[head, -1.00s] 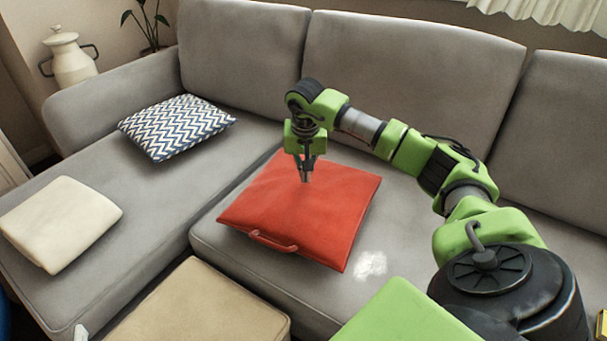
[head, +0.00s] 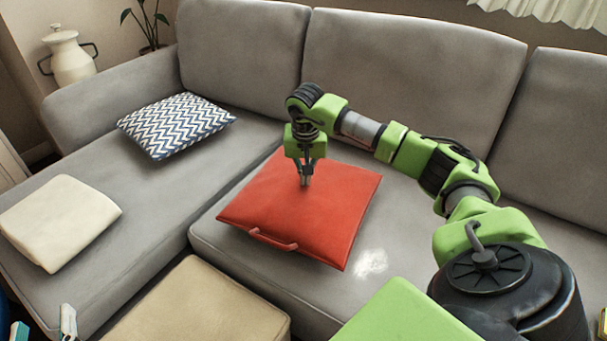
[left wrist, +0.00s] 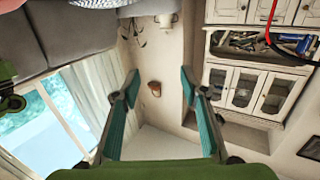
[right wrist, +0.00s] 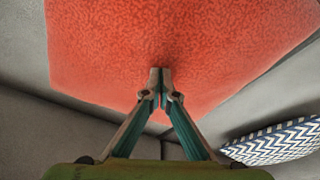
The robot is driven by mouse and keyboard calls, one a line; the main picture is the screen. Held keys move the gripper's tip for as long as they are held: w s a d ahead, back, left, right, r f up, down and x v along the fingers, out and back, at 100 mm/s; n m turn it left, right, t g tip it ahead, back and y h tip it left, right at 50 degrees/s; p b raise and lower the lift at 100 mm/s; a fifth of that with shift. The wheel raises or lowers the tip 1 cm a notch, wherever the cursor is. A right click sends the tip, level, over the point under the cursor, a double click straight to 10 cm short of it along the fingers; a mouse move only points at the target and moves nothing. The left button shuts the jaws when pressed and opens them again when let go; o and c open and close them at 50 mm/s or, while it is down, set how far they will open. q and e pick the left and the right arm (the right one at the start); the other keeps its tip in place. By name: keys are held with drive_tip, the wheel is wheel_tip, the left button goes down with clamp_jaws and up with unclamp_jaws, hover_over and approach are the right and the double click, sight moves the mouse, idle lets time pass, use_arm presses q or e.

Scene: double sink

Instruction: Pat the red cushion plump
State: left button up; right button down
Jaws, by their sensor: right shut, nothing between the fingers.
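The red cushion (head: 325,220) lies flat on the grey sofa seat, its handle (head: 272,240) toward the front edge. It also fills the upper part of the right wrist view (right wrist: 180,45). My right gripper (head: 305,184) points down over the middle of the cushion, shut and empty. Its closed tips overlap the red surface in the right wrist view (right wrist: 160,74); I cannot tell whether they touch it. My left gripper (head: 44,326) shows at the bottom left corner, far from the cushion. Its fingers are spread and empty in the left wrist view (left wrist: 158,86).
A blue-and-white zigzag cushion (head: 175,126) and a cream cushion (head: 60,222) lie on the left part of the sofa. A beige ottoman (head: 200,305) stands in front. The sofa backrest (head: 410,75) rises behind my right arm. A pale patch (head: 371,263) marks the seat.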

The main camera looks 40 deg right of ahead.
drive_tip(key=shift+f, duration=0.1)
use_arm(q)
wheel_tip(320, 180, down, 7)
drive_tip(key=s+a+g+y+p, duration=0.1)
drive_tip(key=s+g, duration=0.1)
drive_tip(key=g, duration=0.2)
drive_tip(key=shift+a+f, duration=0.15)
drive_tip(key=shift+a, duration=0.15)
use_arm(e)
drive_tip(key=shift+r, duration=0.7)
drive_tip(key=shift+f, duration=0.1)
drive_tip(key=shift+f, duration=0.6)
use_arm(q)
drive_tip(key=r, duration=0.1)
drive_tip(key=r+t, duration=0.1)
drive_tip(key=w+r, duration=0.1)
drive_tip(key=shift+d+r+t+h, duration=0.2)
drive_tip(key=shift+d+t+h, duration=0.1)
drive_tip(key=shift+d+t, duration=0.1)
drive_tip(key=s+a+f+g+y+p, duration=0.1)
drive_tip(key=s+a+f+g, duration=0.1)
drive_tip(key=f, duration=0.5)
drive_tip(key=shift+s+g, duration=0.9)
drive_tip(key=shift+g, duration=0.1)
use_arm(e)
drive_tip(key=shift+r, duration=0.7)
use_arm(q)
drive_tip(key=shift+w, duration=0.15)
use_arm(e)
drive_tip(key=shift+f, duration=0.1)
